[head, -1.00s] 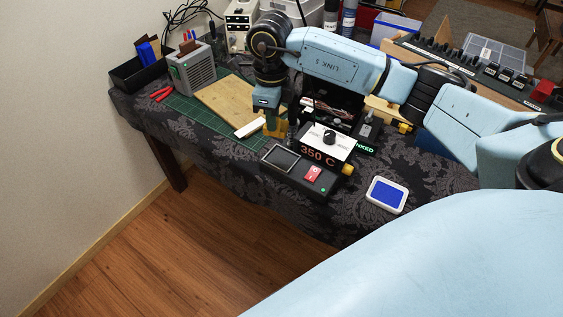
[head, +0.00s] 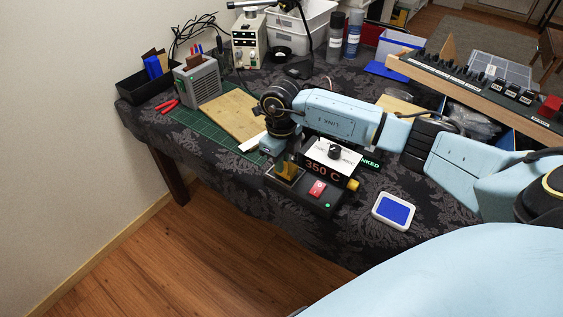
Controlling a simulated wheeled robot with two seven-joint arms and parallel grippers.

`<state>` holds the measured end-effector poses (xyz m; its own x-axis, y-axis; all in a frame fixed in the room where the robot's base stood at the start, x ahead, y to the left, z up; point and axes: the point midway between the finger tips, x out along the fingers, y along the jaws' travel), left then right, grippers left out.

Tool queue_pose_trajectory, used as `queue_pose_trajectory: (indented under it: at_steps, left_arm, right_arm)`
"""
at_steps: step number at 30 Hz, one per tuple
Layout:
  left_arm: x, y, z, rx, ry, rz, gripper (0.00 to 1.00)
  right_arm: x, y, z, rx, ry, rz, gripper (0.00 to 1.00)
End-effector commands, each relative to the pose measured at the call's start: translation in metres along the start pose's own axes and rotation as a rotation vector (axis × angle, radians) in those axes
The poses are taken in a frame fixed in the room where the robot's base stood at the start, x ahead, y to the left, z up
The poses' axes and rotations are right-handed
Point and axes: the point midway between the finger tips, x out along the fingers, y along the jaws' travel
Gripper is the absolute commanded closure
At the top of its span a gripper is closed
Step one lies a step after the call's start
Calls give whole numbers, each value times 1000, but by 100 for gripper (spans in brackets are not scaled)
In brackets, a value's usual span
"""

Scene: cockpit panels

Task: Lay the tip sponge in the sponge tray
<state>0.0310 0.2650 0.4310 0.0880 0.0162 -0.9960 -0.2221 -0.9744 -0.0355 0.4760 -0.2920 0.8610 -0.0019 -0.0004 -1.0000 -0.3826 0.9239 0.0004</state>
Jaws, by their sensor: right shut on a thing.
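The sponge tray (head: 273,179) is a shallow dark framed recess at the left end of the black soldering station (head: 314,203), which shows "350 C". My right gripper (head: 287,170) points down right over this tray. It is shut on a yellow piece, the tip sponge (head: 288,174), which is low at the tray. The fingers partly hide the sponge, and I cannot tell whether it touches the tray floor. My left gripper is not in view.
A white-framed blue pad (head: 393,211) lies to the right. A wooden board (head: 232,115) and green mat (head: 197,124) lie behind left.

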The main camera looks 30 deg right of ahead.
Motion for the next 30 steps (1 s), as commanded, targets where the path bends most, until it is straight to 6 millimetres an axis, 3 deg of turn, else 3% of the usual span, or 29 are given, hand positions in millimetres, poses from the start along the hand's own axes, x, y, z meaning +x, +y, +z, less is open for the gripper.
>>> queue_pose_trajectory:
  at_steps: [11,12,17,26,30]
  left_arm:
    - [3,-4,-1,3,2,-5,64]
    - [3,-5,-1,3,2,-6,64]
    - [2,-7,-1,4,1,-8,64]
    - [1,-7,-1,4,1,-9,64]
    - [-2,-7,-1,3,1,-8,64]
  right_arm:
    - [7,0,0,0,-1,-1,100]
    - [7,0,0,0,-1,-1,89]
    - [6,0,0,0,-1,-1,70]
    - [4,0,0,0,-1,-1,70]
    - [-10,-1,1,0,-5,-1,70]
